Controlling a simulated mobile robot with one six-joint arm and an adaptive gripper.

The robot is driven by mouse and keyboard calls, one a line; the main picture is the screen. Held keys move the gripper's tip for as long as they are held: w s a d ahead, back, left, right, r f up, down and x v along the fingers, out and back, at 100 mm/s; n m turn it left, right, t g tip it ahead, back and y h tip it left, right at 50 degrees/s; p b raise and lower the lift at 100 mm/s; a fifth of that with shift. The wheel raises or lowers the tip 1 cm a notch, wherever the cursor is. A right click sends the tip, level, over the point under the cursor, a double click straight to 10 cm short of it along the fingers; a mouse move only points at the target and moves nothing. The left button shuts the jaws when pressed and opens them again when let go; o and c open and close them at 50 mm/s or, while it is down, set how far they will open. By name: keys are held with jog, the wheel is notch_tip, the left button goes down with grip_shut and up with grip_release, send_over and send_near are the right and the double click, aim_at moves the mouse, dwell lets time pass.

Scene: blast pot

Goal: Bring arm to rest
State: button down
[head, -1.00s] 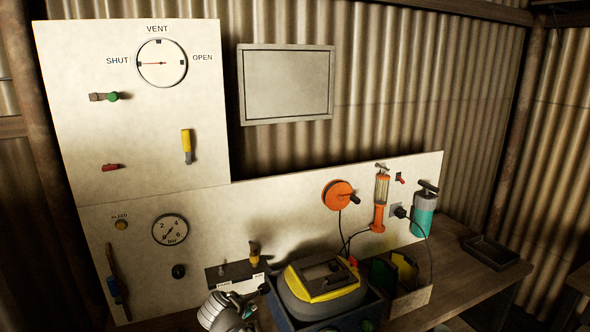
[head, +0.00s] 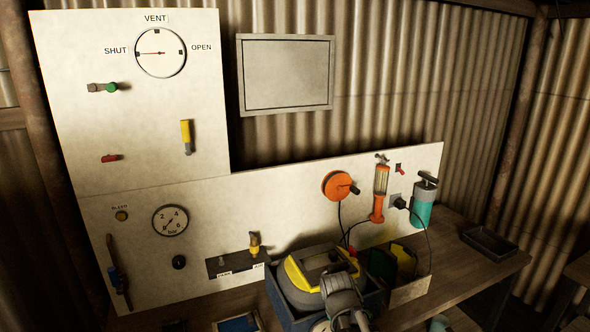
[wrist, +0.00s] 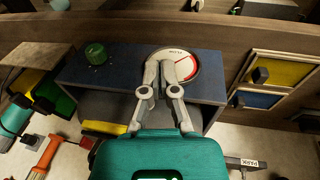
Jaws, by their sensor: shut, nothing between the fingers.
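My gripper (wrist: 164,64) points away from the camera in the wrist view. Its two grey fingers are together with nothing between them. In the wrist view they appear over a blue box (wrist: 215,88), overlapping a round white and red dial (wrist: 188,68) on it. I cannot tell the height above the box. In the head view my grey arm shows at the bottom centre, in front of the blue box (head: 285,318) and the yellow and dark grey unit (head: 300,285). The fingers cannot be made out there.
A white wall panel (head: 140,70) carries a vent dial (head: 160,52), its needle toward SHUT, and several handles. An orange reel (head: 338,186), an orange lamp (head: 380,195) and a teal bottle (head: 423,205) are at right. The bench (head: 465,270) has bare room near a dark tray (head: 488,242).

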jog(key=s+d+m+g+y, duration=0.1)
jog(key=s+d+m+y, duration=0.15)
jog(key=d+m, duration=0.2)
jog(key=s+f+g+b, duration=0.1)
jog(key=s+f+b, duration=0.2)
jog(key=f+b, duration=0.7)
jog(key=shift+s+f+h, duration=0.25)
jog(key=shift+h, duration=0.2)
